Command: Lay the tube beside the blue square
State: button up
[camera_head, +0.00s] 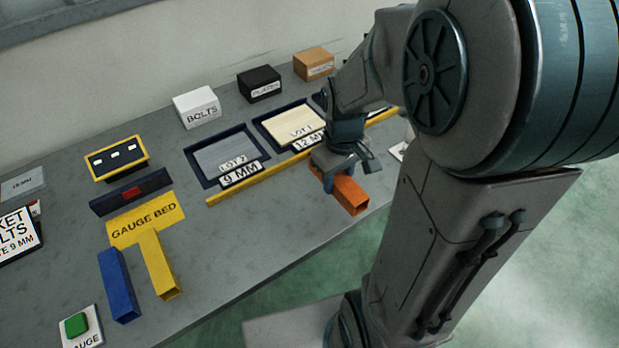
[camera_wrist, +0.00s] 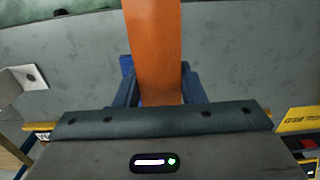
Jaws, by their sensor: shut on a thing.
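An orange square-section tube (camera_head: 349,194) is in my gripper (camera_head: 328,181) near the table's front edge, on the right in the head view. In the wrist view my gripper (camera_wrist: 157,90) has its blue fingers on both sides of the orange tube (camera_wrist: 153,40), shut on it. I cannot tell how high the tube is above the table. A blue square-section tube (camera_head: 119,286) lies at the front left of the table. A yellow square-section tube (camera_head: 158,264) lies just to its right, with a narrow gap between them.
A yellow "GAUGE BED" plate (camera_head: 145,219) lies behind the yellow tube. A green button (camera_head: 76,324) is at front left. Boxes (camera_head: 197,107) stand behind. The grey table (camera_head: 235,235) is clear between yellow and orange tubes.

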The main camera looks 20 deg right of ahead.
aim_at(311, 169)
jog(key=w+a+f, duration=0.1)
jog(key=w, duration=0.1)
jog(key=w+a+f, duration=0.1)
jog(key=w+f, duration=0.1)
jog(key=w+a+f, duration=0.1)
jog(key=w+a, duration=0.1)
jog(key=w, duration=0.1)
jog(key=shift+f, duration=2.35)
jog(key=shift+f, duration=0.1)
jog(key=shift+f, duration=0.15)
jog(key=o, duration=1.2)
jog(key=shift+s, duration=0.1)
